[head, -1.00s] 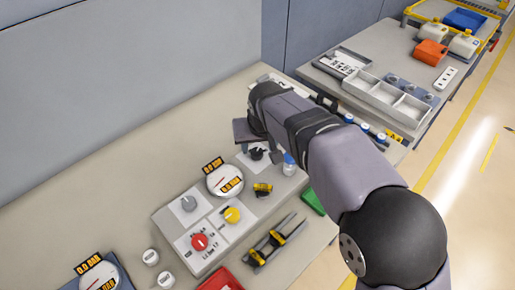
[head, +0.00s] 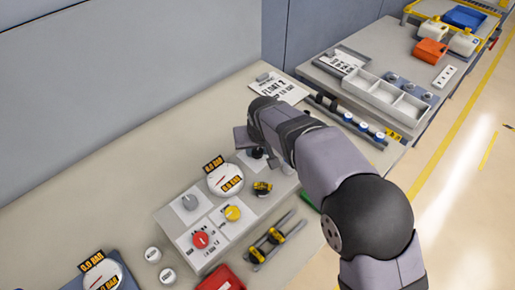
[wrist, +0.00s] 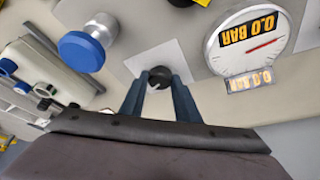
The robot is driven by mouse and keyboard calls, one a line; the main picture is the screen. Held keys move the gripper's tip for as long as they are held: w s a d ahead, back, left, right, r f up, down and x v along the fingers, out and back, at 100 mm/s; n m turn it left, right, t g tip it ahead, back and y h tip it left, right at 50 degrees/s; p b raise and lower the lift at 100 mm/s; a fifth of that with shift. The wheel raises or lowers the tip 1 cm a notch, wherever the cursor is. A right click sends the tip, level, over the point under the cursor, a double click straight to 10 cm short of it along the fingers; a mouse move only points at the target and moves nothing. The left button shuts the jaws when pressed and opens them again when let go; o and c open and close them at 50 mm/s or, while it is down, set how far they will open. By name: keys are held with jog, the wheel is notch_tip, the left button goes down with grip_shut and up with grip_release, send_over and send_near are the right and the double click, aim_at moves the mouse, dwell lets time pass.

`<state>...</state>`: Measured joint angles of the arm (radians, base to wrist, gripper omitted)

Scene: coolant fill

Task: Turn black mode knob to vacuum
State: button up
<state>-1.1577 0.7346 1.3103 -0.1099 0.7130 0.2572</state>
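The black mode knob (wrist: 160,77) sits on a pale plate on the panel. In the wrist view it lies between the tips of my gripper (wrist: 160,80), whose two blue-grey fingers stand apart on either side of it. A narrow gap shows beside the knob, and I cannot tell whether the fingers touch it. In the head view the knob (head: 257,153) is partly hidden under my wrist. The knob's markings, including any vacuum label, are not readable.
A round gauge reading 0.0 BAR (wrist: 252,42) stands close to the right in the wrist view, and a blue-capped fitting (wrist: 82,51) to the left. Red (head: 200,240), yellow (head: 232,213) and grey (head: 189,202) knobs are on the same panel.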

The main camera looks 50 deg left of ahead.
aim_at(254, 165)
jog(key=m+h, duration=0.1)
jog(key=m, duration=0.2)
jog(key=shift+s+a+t+b, duration=0.1)
jog(key=shift+a+t+b, duration=0.05)
jog(key=shift+t+b, duration=0.25)
jog(key=shift+m, duration=0.8)
jog(key=o, duration=1)
jog(key=shift+o, duration=0.2)
jog(key=shift+r, duration=0.1)
jog(key=b+v, duration=0.2)
jog(key=v, duration=0.5)
jog(key=shift+s, duration=0.2)
